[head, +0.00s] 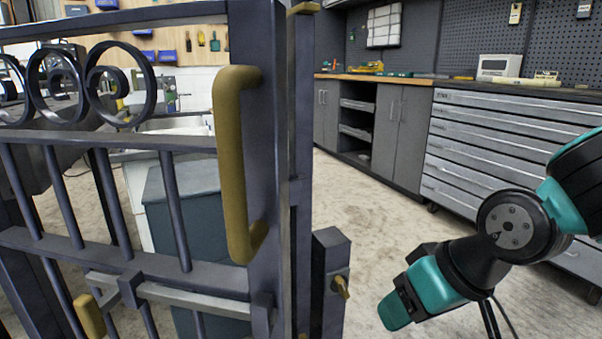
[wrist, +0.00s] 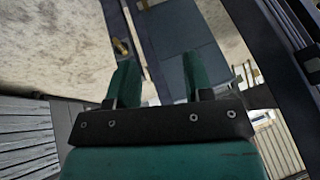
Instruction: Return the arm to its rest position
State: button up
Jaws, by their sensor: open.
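My gripper (head: 397,310) is at the lower right of the head view, out to the right of the gate and clear of it. In the wrist view its two teal fingers (wrist: 160,82) stand apart with nothing between them. The dark metal scroll gate (head: 265,150) fills the left of the head view. It carries a tall brass handle (head: 230,165). A grey sliding bar (head: 190,299) with a brass knob (head: 89,316) crosses its lower part. I cannot tell whether the gate is latched.
A short dark post (head: 328,270) with a brass fitting (head: 341,287) stands just right of the gate, left of my gripper. Grey drawers (head: 480,150) and cabinets (head: 385,130) line the back right. Pale floor (head: 365,215) is open between.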

jog(key=s+d+r+n+g+p, duration=0.1)
jog(key=s+r+n+g+p, duration=0.15)
jog(key=s+r, duration=0.55)
notch_tip(320, 180, up, 36)
jog(key=s+g+p, duration=0.1)
jog(key=s+p, duration=0.1)
jog(key=p, duration=3.4)
jog(key=shift+s+h+p, duration=0.2)
jog(key=shift+h+p, duration=0.1)
jog(key=shift+p, duration=0.1)
jog(key=shift+f, duration=0.1)
